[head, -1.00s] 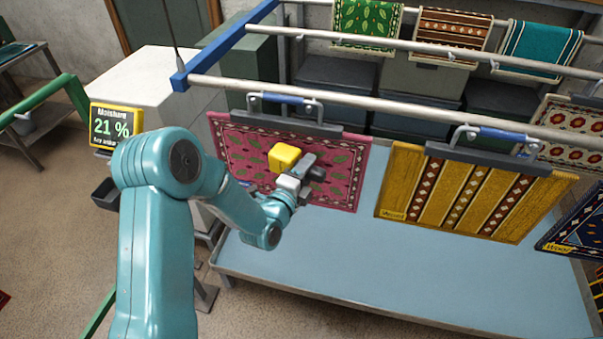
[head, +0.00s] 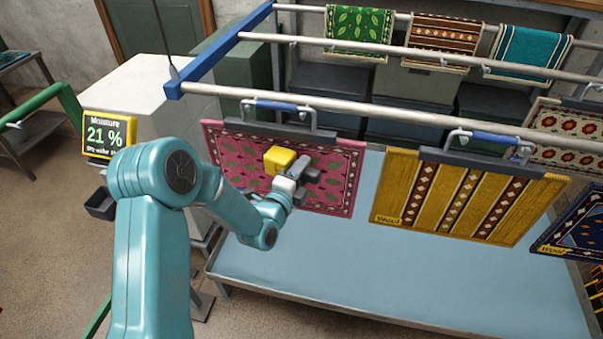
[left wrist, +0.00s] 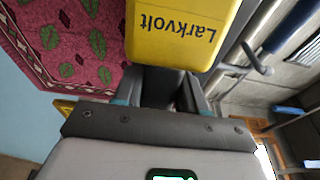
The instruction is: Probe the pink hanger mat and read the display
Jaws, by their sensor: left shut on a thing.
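The pink hanger mat (head: 335,190), with green leaves and a dark red border, hangs from a rail by a clamp hanger with a blue grip (head: 281,106). My left gripper (head: 298,178) is shut on a yellow probe (head: 279,159), held in front of the mat. In the left wrist view the probe (left wrist: 175,32) reads "Larkvolt" upside down, with the pink mat (left wrist: 70,45) beside it. I cannot tell whether the probe touches the mat. The display (head: 109,134) at the left reads "Moisture 21 %", with a smaller line below too blurred to read surely. My right gripper is not in view.
A yellow striped mat (head: 455,195) tagged "Wool" and a dark blue mat (head: 575,230) hang to the right. Rails (head: 400,118) cross above. A pale blue tray table (head: 350,265) lies clear below. A small dark bin (head: 101,204) sits below the display.

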